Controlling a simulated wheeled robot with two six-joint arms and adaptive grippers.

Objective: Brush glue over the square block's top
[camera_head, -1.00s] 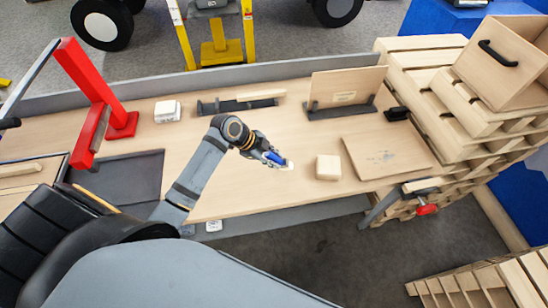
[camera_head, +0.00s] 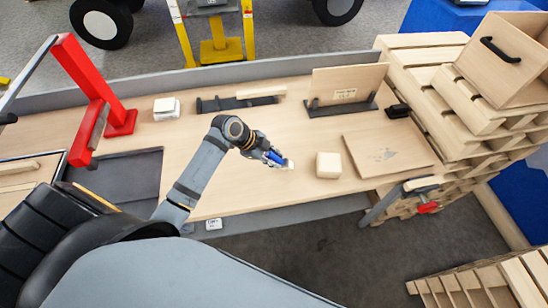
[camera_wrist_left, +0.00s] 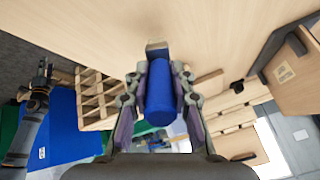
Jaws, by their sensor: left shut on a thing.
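The square block (camera_head: 328,165) is a pale wooden block on the workbench, in the middle of the head view. My left gripper (camera_head: 277,158) is just left of it, shut on a blue-handled brush (camera_head: 274,157) with a pale tip that points right toward the block. The tip (camera_head: 289,164) is apart from the block in the picture; its height above the bench is hard to judge. In the left wrist view the blue handle (camera_wrist_left: 159,95) sits between both fingers. An arm, which looks like my right one, shows at that view's left; its small gripper (camera_wrist_left: 45,76) is unclear.
A flat wooden board (camera_head: 388,155) lies right of the block. An upright board (camera_head: 347,84) stands in a dark holder behind. Stacked pallets (camera_head: 455,110) stand at the right, and a red clamp post (camera_head: 95,85) at the left.

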